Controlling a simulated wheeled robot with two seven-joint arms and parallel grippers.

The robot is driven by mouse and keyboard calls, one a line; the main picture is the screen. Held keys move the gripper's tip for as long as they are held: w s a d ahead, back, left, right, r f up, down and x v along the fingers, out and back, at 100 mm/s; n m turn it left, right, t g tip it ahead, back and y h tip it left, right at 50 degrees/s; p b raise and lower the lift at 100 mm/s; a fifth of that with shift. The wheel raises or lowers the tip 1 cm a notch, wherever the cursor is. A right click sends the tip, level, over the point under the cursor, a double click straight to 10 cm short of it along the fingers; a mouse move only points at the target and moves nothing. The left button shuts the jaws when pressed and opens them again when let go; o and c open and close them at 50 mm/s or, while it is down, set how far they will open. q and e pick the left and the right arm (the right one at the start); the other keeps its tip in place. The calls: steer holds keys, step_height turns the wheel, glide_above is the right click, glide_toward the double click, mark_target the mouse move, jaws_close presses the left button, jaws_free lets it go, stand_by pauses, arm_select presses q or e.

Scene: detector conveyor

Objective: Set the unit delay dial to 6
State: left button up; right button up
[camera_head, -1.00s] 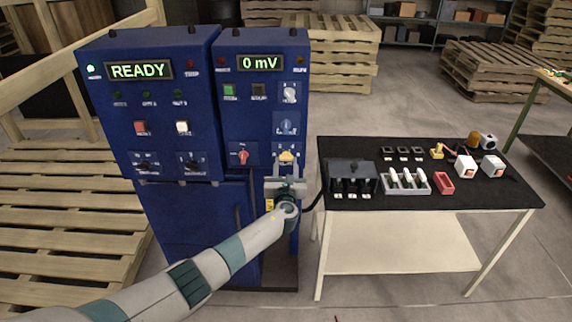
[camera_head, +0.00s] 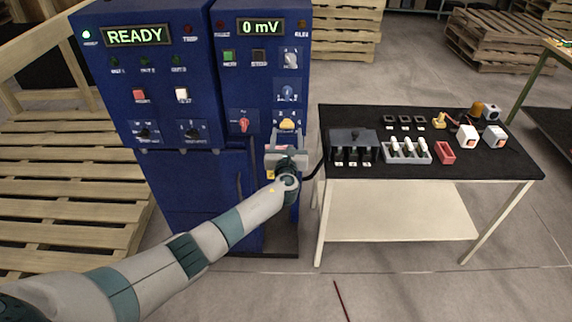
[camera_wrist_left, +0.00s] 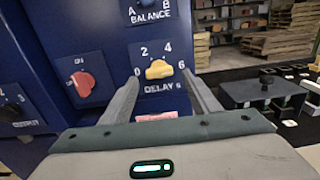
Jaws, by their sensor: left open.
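The delay dial is a yellow knob (camera_wrist_left: 158,69) on a blue panel, with 0, 2, 4 and 6 printed around it and "DELAY s" below. It also shows low on the right cabinet in the head view (camera_head: 287,125). The knob's long shape lies roughly level; I cannot tell which end is its pointer. My left gripper (camera_wrist_left: 160,78) is open, with one finger on each side of the knob's lower area in the wrist view. Contact with the knob is not visible. In the head view my left gripper (camera_head: 287,141) is just below the dial. My right gripper is not in view.
A red knob (camera_wrist_left: 82,83) is left of the dial, and a balance knob (camera_wrist_left: 148,12) is above it. The cabinet displays read READY (camera_head: 138,35) and 0 mV (camera_head: 260,27). A black-topped table (camera_head: 350,112) with parts stands close on the right.

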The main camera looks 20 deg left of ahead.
arm_select(q)
steer(key=b+v, duration=0.2)
steer(key=v, duration=1.3)
steer(key=shift+s, duration=0.3)
steer(key=shift+d, duration=0.1)
